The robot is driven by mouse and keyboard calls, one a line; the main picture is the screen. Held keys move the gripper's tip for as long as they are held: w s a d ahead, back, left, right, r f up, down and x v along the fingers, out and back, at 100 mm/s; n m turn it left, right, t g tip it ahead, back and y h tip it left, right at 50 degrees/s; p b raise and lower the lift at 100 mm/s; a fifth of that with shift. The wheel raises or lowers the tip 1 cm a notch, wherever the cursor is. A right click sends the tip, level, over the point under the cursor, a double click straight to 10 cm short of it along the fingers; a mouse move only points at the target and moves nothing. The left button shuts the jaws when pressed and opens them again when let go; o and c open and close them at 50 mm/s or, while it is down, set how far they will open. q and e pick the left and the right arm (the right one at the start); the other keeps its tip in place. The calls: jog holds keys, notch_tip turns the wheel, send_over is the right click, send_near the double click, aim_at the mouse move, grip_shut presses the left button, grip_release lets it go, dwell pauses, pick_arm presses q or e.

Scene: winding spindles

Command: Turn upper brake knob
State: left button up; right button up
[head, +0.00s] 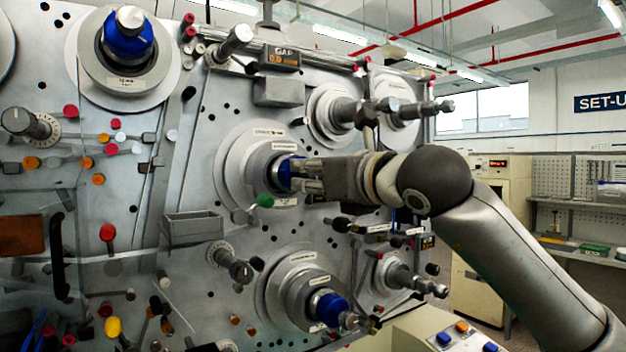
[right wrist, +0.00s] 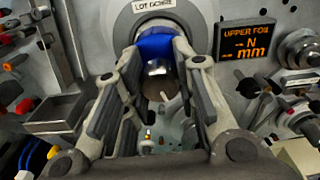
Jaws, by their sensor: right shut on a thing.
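The blue knob (head: 284,173) sits on the hub of the middle spindle (head: 228,177) on the grey machine panel. My right gripper (head: 294,175) reaches in from the right and is shut on this knob. In the right wrist view, the blue knob (right wrist: 156,46) lies between the tips of the two fingers (right wrist: 158,52), with a metal shaft end showing at its centre. The fingers cover its sides. My left gripper is not in view.
A green-tipped lever (head: 264,201) is close below the gripper. Another blue-capped spindle is at upper left (head: 128,40) and one below (head: 328,308). An orange-lit display (right wrist: 247,41) is right of the fingers. A grey tray (head: 192,228) juts out at left.

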jog(key=n+b, duration=0.1)
jog(key=n, duration=0.1)
jog(key=shift+f+n+b, duration=0.1)
jog(key=shift+n+b, duration=0.2)
jog(key=shift+b, duration=0.1)
jog(key=n+b, duration=0.1)
jog(key=n, duration=0.2)
jog(key=shift+n, duration=0.3)
jog(key=n+b, duration=0.1)
jog(key=n, duration=0.2)
jog(key=shift+n+b, duration=0.35)
jog(key=shift+n, duration=1.95)
jog(key=o, duration=1)
jog(key=shift+a, duration=0.1)
jog(key=shift+o, duration=0.2)
